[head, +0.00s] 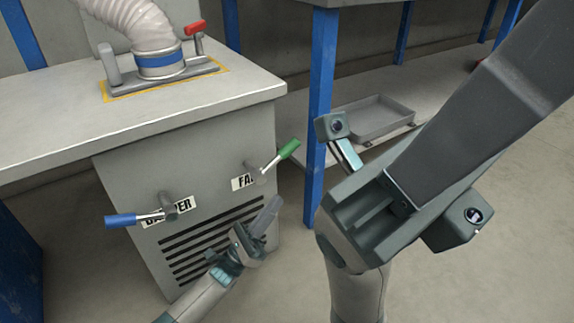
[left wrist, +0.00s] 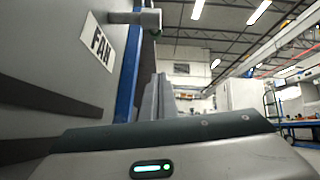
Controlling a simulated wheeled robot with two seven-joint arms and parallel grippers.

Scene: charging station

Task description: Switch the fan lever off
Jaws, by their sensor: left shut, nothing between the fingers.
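The fan lever has a green handle (head: 289,149) on a metal rod. It tilts up to the right from its pivot on the front of the grey cabinet (head: 130,190). Beside the pivot is the FAN label (head: 243,182), which also shows in the left wrist view (left wrist: 97,42). In that view the lever's grey pivot (left wrist: 135,17) is at the top and the handle is mostly hidden. My left gripper (head: 270,208) is shut and empty, below the fan lever and in front of the vent slots, apart from the lever.
A blue-handled lever (head: 122,220) by a partly covered DAMPER label is at the left of the cabinet front. A hose with a red-handled clamp (head: 195,28) stands on top. A blue table leg (head: 318,110) and a grey tray (head: 372,117) are to the right.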

